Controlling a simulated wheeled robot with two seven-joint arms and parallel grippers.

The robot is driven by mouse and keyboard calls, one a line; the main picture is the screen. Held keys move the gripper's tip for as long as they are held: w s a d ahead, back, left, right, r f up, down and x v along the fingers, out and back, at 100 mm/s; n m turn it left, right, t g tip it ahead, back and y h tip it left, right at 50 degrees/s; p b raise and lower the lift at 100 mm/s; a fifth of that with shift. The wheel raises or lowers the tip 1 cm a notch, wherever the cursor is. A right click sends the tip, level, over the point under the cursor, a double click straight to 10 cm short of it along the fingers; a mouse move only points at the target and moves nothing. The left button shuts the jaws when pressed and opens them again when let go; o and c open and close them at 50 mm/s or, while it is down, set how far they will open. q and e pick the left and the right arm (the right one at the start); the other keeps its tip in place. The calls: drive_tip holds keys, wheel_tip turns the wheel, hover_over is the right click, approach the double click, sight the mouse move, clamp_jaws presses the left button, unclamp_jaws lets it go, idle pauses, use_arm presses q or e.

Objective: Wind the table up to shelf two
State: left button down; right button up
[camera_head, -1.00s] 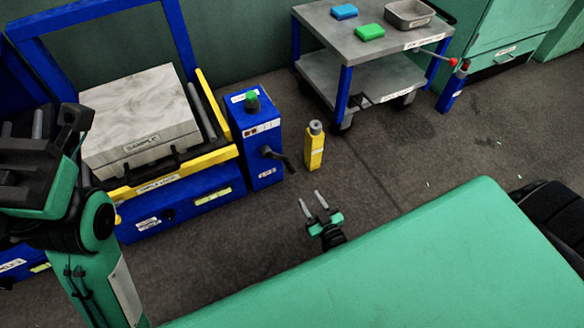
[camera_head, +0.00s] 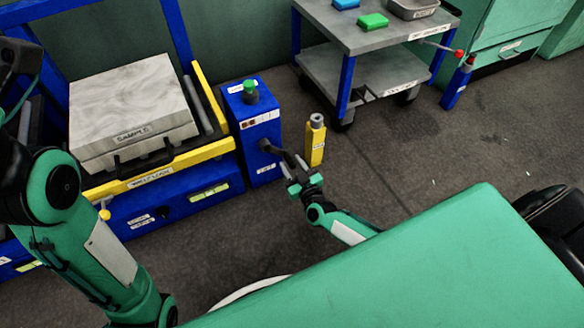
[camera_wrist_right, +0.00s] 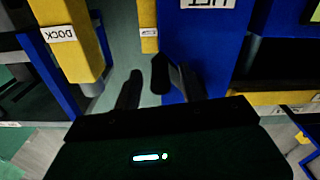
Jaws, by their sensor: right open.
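A blue box (camera_head: 257,135) with a green knob on top carries a dark crank (camera_head: 270,149) on its front; its lower label seems to read LIFT. My right gripper (camera_head: 290,165) is open at the crank's outer end. In the right wrist view the dark crank grip (camera_wrist_right: 160,73) stands between the open fingers; contact cannot be told. Left of the box, a yellow-edged platform (camera_head: 180,165) on a blue base bears a grey block (camera_head: 130,105) labelled SAMPLE. My left gripper (camera_head: 12,70) is dark and cut off at the left edge, so its state is unclear.
A yellow post (camera_head: 315,142) stands just right of the crank. A grey trolley (camera_head: 375,35) with two levels stands behind, holding a green block (camera_head: 372,21), a blue block (camera_head: 345,4) and a metal tray (camera_head: 412,8). The floor right of the post is clear.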

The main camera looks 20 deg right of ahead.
drive_tip(key=shift+w, duration=0.15)
drive_tip(key=shift+c, duration=0.3)
clamp_jaws()
drive_tip(key=shift+a+f+m, duration=0.3)
drive_tip(key=shift+a+m, duration=0.05)
drive_tip(key=shift+m, duration=0.05)
